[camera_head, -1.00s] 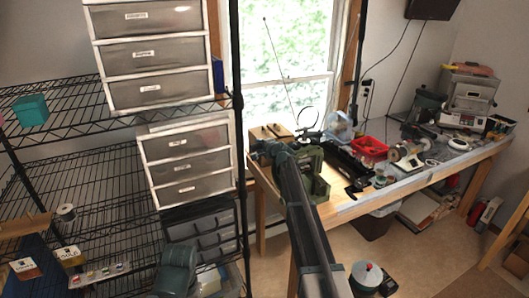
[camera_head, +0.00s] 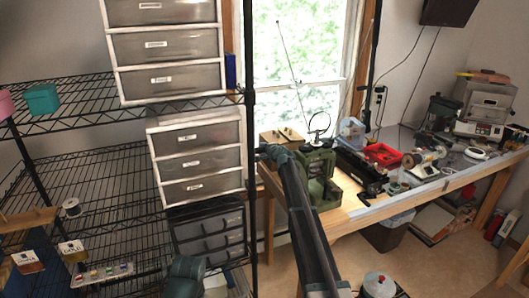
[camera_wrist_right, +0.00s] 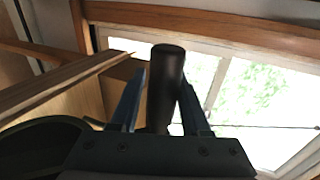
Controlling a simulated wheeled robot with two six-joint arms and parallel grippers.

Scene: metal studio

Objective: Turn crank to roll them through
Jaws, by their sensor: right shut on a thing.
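The rolling mill (camera_head: 323,187) is a green machine on the near left end of the workbench in the head view. My right arm reaches up to its left side, and the wrist covers part of the mill. In the right wrist view, my right gripper (camera_wrist_right: 163,80) is shut on an upright black cylindrical handle (camera_wrist_right: 167,62), with one blue finger on each side. The handle's lower end and the rest of the crank are hidden by the gripper. The rollers and anything between them cannot be made out. My left gripper is out of view.
The workbench (camera_head: 410,190) carries a red tray (camera_head: 383,153) and several tools right of the mill. A wire shelf (camera_head: 80,170) with drawer units (camera_head: 195,160) stands close on the left. A window (camera_head: 300,60) is behind. A lidded pot (camera_head: 379,285) is below.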

